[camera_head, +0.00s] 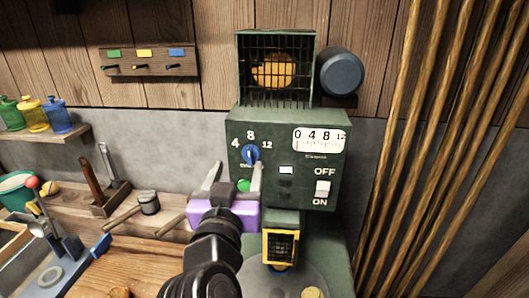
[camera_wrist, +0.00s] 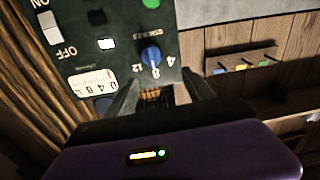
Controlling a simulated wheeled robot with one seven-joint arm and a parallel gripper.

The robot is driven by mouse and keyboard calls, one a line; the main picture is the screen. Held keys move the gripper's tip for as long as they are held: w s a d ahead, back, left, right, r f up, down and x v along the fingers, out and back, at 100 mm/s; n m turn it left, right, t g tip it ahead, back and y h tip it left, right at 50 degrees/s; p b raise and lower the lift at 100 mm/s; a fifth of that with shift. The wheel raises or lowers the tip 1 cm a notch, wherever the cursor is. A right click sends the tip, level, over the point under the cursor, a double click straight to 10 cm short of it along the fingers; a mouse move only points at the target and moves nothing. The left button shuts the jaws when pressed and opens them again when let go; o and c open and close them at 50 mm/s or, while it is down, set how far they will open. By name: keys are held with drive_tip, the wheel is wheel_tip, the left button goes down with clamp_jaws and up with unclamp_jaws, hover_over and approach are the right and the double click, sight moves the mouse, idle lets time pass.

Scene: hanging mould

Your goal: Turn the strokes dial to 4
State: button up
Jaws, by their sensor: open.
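The strokes dial (camera_head: 251,154) is a blue knob on the dark green machine panel, with 4, 8 and 12 printed around it. Its white mark appears to point toward 8. The dial also shows in the wrist view (camera_wrist: 151,54), uncovered, beyond my fingertips. My gripper (camera_head: 235,174) is open and empty in front of the panel, its two fingers apart. In the head view the fingers are below and left of the dial, and the right fingertip is close under it. In the wrist view the dial lies above the gap between the fingers (camera_wrist: 160,90). I see no contact.
A green button (camera_head: 243,185) sits below the dial. A 0–12 gauge (camera_head: 319,139), a small lit window (camera_head: 286,170) and an OFF/ON switch (camera_head: 322,188) are to its right. A barred cage (camera_head: 274,70) tops the machine. Wooden poles (camera_head: 440,120) stand at right.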

sight(249, 155)
drive_tip(key=shift+m+h, duration=0.3)
drive_tip(key=shift+m, duration=0.2)
drive_tip(key=w, duration=0.2)
drive_tip(key=w+p, duration=0.1)
drive_tip(key=w, duration=0.2)
drive_tip(key=w+d, duration=0.1)
drive_tip(key=w, duration=0.1)
drive_tip(key=shift+w+f+p, duration=0.35)
drive_tip(key=shift+w+p, duration=0.05)
clamp_jaws()
